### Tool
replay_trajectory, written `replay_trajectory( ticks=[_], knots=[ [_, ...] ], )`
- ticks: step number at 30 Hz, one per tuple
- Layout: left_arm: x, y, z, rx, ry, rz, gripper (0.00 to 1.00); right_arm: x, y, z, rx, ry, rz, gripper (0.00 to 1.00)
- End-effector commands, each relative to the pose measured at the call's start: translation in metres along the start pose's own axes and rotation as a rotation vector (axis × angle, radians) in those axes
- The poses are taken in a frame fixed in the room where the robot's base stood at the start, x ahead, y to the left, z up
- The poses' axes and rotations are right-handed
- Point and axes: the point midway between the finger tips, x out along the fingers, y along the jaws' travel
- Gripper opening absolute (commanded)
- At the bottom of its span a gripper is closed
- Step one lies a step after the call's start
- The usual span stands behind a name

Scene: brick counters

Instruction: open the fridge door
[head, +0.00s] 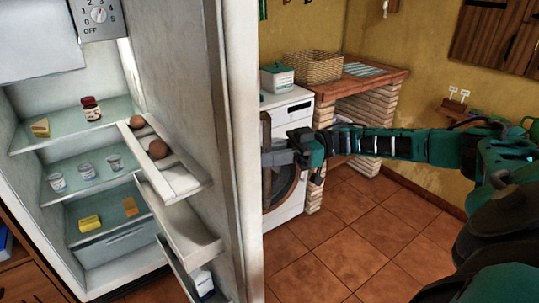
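The fridge door (240,120) stands open, seen nearly edge-on, with its shelves facing the fridge interior (95,165). A brown upright bar that looks like the door handle (266,195) shows just right of the door's edge. My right gripper (270,157) comes in from the right and its fingers are at this bar, on the outer side of the door. The fingertips are small and partly hidden, so I cannot tell whether they are closed around it. My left gripper is not in view.
Eggs (157,149) sit on a door shelf; a jar (91,108), cups and yellow food stand on the inside shelves. A white washing machine (283,115) and a brick counter (375,82) with a basket (313,66) stand behind. Tiled floor (340,225) is clear right of the door.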

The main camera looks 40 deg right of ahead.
Motion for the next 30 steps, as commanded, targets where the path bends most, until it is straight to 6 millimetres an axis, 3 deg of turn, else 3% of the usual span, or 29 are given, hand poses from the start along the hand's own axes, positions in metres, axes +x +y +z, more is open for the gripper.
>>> replay_trajectory(
  ticks=[6,17,30],
  knots=[
    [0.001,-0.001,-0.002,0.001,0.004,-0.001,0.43,0.001,0.003,-0.004,-0.006,0.008,0.009,0.41],
    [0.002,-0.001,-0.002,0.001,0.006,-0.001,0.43,-0.008,0.002,-0.001,-0.002,0.002,0.007,0.41],
    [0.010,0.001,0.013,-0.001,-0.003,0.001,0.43,-0.098,0.002,0.000,-0.004,0.004,0.009,0.41]
  ],
)
